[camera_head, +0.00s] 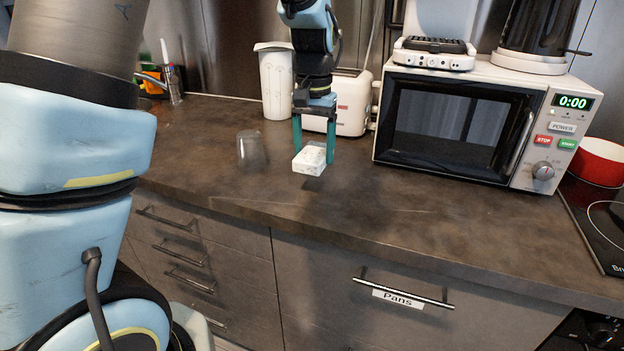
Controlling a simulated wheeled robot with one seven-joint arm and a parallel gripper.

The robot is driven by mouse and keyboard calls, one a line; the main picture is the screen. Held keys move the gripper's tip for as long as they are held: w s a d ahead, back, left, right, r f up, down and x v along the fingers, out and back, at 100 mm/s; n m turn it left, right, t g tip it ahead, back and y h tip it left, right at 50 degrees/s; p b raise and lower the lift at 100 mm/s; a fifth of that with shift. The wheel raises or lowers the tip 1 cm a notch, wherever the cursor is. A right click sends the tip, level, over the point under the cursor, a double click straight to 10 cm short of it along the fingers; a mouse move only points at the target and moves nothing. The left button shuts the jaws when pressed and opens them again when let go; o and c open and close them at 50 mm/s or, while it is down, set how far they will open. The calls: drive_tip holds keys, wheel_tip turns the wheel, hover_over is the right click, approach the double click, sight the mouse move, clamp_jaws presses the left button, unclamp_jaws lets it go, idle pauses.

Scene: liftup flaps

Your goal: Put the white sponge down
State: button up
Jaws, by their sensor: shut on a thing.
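The white sponge (309,159) is a small white block in the middle left of the head view. My gripper (314,152) points down from above with its two teal fingers on either side of the sponge, shut on it. The sponge is just above the dark countertop (235,191), with a dark shadow below it to the right. Whether its underside touches the counter is hard to tell.
A clear glass (251,150) stands left of the sponge. A white canister (274,82) and a white toaster (350,103) stand behind my gripper. A microwave (455,122) stands to the right. The counter in front of the sponge is clear.

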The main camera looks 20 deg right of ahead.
sight(314, 186)
drive_tip(key=shift+f+p, duration=0.35)
drive_tip(key=shift+f, duration=2.6)
drive_tip(key=shift+f, duration=0.1)
drive_tip(key=o, duration=1.1)
drive_tip(key=shift+o, duration=0.2)
wheel_tip(314, 186, up, 12)
drive_tip(key=shift+r+b, duration=0.15)
drive_tip(key=shift+b, duration=0.5)
drive_tip(key=w+a+f+n, duration=0.1)
drive_tip(key=a+f+n, duration=0.1)
drive_tip(key=a, duration=0.6)
drive_tip(key=w+a+f+n, duration=0.1)
drive_tip(key=a+f+n, duration=0.1)
drive_tip(key=a, duration=0.6)
drive_tip(key=s+a+f+n, duration=0.1)
drive_tip(key=s+a+f, duration=0.1)
drive_tip(key=a, duration=0.5)
drive_tip(key=s+a+f+n+t, duration=0.1)
drive_tip(key=s+a+f+n, duration=0.1)
drive_tip(key=s+a, duration=0.2)
drive_tip(key=a, duration=0.3)
drive_tip(key=shift+f+t, duration=0.3)
drive_tip(key=shift+f, duration=0.1)
drive_tip(key=shift+a, duration=0.1)
